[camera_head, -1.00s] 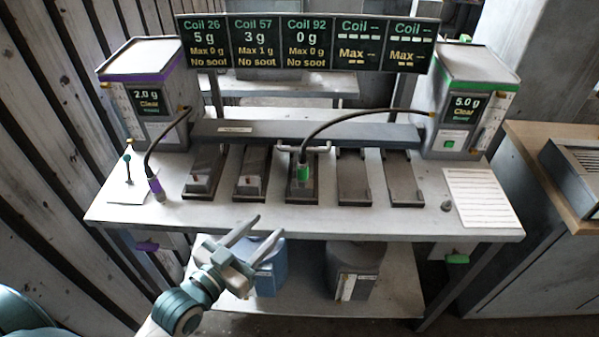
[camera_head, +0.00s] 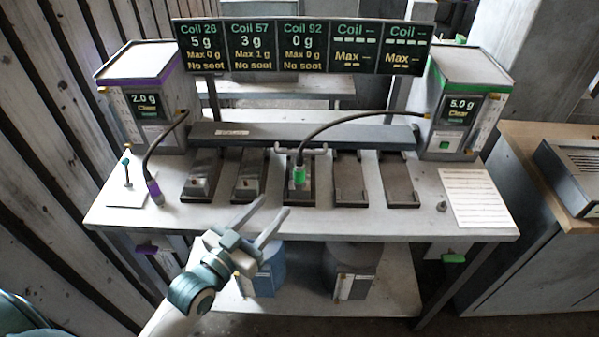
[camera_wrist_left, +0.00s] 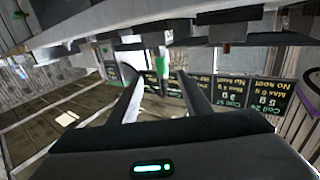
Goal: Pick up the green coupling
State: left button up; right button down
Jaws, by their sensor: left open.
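The green coupling (camera_head: 299,175) sits at the end of a dark hose, at the middle dark cradle on the bench. It also shows in the left wrist view (camera_wrist_left: 160,64), between my two fingers and beyond their tips. My left gripper (camera_head: 274,215) is open and empty in front of the bench's front edge, below and slightly left of the coupling, with a gap between them. In the left wrist view my left gripper (camera_wrist_left: 155,82) has its fingers apart. My right gripper is not in view.
A purple coupling (camera_head: 154,188) on another hose stands at the left of the bench (camera_head: 240,222). Several dark cradles line the bench under a display board (camera_head: 304,46). A white sheet (camera_head: 478,197) lies at right. Two buckets stand on the lower shelf (camera_head: 305,300).

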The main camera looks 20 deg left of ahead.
aim_at(296, 178)
pick_arm(q)
jog(key=p+x, duration=0.2)
jog(key=x, duration=0.6)
jog(key=shift+w+d, duration=0.1)
jog(key=shift+w, duration=0.1)
jog(key=shift+w+r+p, duration=0.2)
jog(key=shift+w+p, duration=0.2)
jog(key=shift+p, duration=0.1)
jog(key=p+x, duration=0.2)
jog(key=x, duration=0.1)
jog(key=shift+w, duration=0.35)
jog(key=shift+w+d+f, duration=0.1)
jog(key=shift+w+d, duration=0.05)
jog(key=shift+w, duration=0.2)
grip_shut()
jog(key=shift+r, duration=0.2)
